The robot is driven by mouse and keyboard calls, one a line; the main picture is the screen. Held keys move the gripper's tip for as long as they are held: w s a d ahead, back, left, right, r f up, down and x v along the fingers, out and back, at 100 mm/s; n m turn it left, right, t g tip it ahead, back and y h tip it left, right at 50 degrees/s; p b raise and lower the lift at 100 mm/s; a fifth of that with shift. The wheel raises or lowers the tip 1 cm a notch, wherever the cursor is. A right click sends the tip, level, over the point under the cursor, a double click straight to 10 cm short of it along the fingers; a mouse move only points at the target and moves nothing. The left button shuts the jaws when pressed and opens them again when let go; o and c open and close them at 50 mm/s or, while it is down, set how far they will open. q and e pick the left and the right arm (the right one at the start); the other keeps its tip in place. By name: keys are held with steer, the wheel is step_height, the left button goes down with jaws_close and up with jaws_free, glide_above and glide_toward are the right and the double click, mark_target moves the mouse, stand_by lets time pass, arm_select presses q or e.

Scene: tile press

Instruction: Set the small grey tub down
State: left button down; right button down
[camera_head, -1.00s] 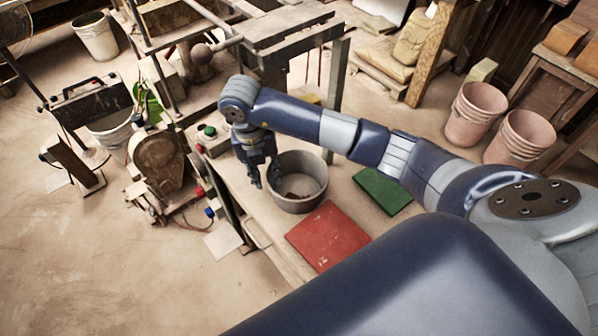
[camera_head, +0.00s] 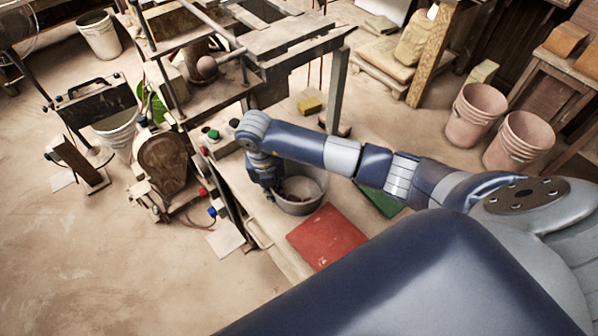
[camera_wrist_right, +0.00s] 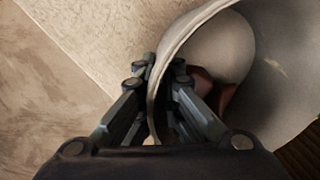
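The small grey tub (camera_head: 309,205) is upright and appears to rest on the work table, behind the red tile. Reddish-brown pieces lie inside it. My right gripper (camera_head: 272,191) points down at the tub's left rim. In the right wrist view the gripper (camera_wrist_right: 160,75) has one finger on each side of the tub wall (camera_wrist_right: 185,32), with the tips close together on it, so it looks shut on the rim. The fingertips are partly hidden. My left gripper is out of view.
A red tile (camera_head: 327,237) lies just in front of the tub. A green tile (camera_head: 384,200), partly hidden by my arm, lies to the right. The press frame (camera_head: 290,45) stands behind. A yellow block (camera_head: 310,106) and control buttons (camera_head: 213,134) are further back on the table.

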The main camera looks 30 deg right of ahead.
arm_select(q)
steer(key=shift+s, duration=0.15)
